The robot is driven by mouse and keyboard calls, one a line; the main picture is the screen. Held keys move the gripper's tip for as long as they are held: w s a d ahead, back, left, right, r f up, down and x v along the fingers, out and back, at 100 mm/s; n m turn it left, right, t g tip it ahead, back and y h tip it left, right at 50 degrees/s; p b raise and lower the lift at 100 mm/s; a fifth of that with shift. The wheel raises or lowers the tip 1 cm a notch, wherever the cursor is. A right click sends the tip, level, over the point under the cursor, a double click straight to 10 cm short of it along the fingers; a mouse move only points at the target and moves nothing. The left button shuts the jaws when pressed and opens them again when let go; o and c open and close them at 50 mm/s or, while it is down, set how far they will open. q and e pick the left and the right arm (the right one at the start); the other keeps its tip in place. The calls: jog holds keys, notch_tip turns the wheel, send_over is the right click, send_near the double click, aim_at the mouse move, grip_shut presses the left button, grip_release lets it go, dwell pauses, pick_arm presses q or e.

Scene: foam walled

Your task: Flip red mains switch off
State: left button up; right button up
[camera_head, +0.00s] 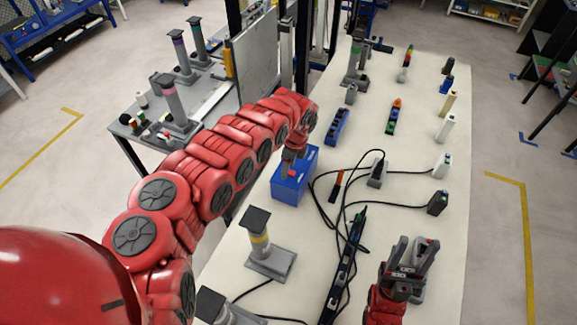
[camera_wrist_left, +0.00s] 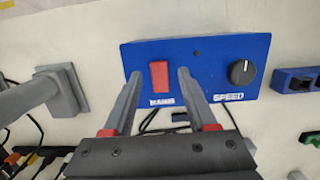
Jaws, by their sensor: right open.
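A blue control box (camera_head: 284,191) stands on the white table in the head view. In the left wrist view the box (camera_wrist_left: 205,52) carries a red switch (camera_wrist_left: 159,75) labelled MAINS and a black knob (camera_wrist_left: 242,72) labelled SPEED. My left gripper (camera_head: 291,160) is over the box. In the left wrist view my left gripper (camera_wrist_left: 160,82) is open, with one fingertip on each side of the red switch and visible gaps to it. I cannot tell how far the tips are above the panel. My right gripper (camera_head: 412,262) is open at the table's near right side.
Black cables (camera_head: 345,205) and a black power strip (camera_head: 345,265) lie right of the box. A grey stand with a yellow band (camera_head: 262,245) is in front of it. A blue socket block (camera_head: 337,127) lies behind. Several small items line the table's right side.

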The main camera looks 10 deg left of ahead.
pick_arm(q)
notch_tip(320, 180, up, 17)
jog(key=d+b, duration=0.2)
jog(key=b, duration=0.3)
jog(key=shift+s+d, duration=0.25)
jog(key=shift+r, duration=0.1)
